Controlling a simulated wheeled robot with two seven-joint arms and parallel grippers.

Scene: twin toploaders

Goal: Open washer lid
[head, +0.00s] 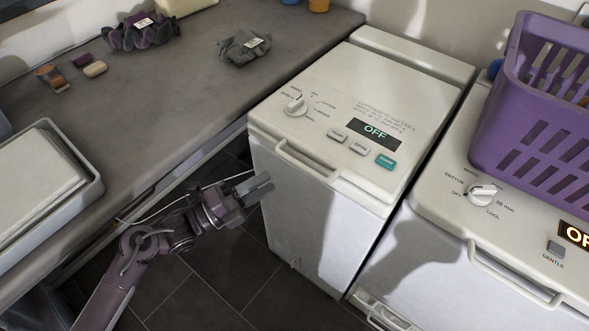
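The left white toploader (372,82), which looks like the washer, stands right of the counter with its lid closed. Its top carries a dial (296,106), a display reading OFF (375,132), two grey buttons and a teal START button (386,161). A handle bar (304,161) runs along the lid's front edge. My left gripper (262,189) is beside the machine's front left, below the handle level and apart from the handle. Its grey fingers are close together, and I cannot tell whether a gap lies between them. My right gripper is not in view.
A second white toploader (440,222) with a timer dial stands close on the right. A purple basket (535,110) sits on it. The grey counter (190,95) holds dark cloth bundles (243,47), small blocks and a tray (88,160). Dark floor shows below my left arm.

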